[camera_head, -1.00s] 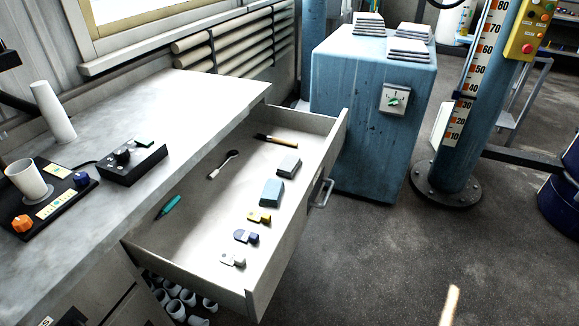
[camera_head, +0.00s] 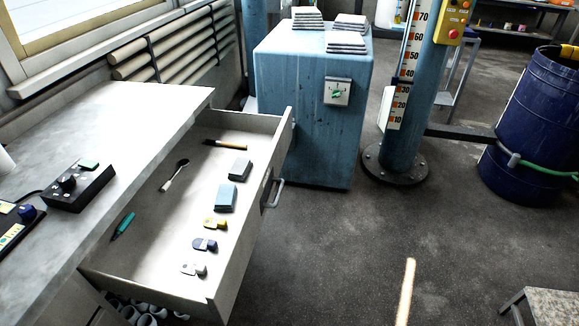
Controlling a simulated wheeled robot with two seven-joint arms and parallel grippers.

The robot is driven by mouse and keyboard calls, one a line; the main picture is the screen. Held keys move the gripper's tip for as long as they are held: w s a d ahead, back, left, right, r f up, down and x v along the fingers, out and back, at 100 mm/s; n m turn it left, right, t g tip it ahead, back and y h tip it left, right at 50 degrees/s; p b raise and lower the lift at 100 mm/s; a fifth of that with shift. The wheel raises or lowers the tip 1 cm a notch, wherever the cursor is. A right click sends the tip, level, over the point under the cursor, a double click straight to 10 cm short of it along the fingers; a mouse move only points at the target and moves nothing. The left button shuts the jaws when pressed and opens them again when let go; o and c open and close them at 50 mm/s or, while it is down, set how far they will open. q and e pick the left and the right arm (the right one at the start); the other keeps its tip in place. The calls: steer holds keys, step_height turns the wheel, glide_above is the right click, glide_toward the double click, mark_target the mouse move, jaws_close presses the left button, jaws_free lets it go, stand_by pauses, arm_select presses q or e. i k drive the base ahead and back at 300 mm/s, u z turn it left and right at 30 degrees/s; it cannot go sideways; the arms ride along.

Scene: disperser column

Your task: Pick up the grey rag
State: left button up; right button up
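A small folded grey rag (camera_head: 239,168) lies in the open drawer (camera_head: 150,255), toward its front panel. A light blue folded rag (camera_head: 226,197) lies just nearer than it, a small gap apart. Neither of my grippers is in view. Nothing covers the grey rag.
The drawer also holds a brush, a spoon, a teal-handled tool (camera_head: 123,226) and several small tags. The desk top (camera_head: 140,115) is left of it. A blue cabinet (camera_head: 305,120) bearing folded stacks stands behind. A blue barrel (camera_head: 535,125) stands right.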

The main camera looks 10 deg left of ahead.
mark_target(241, 166)
steer(key=z, duration=0.5)
steer(key=i, duration=2.85)
steer(key=u, duration=3)
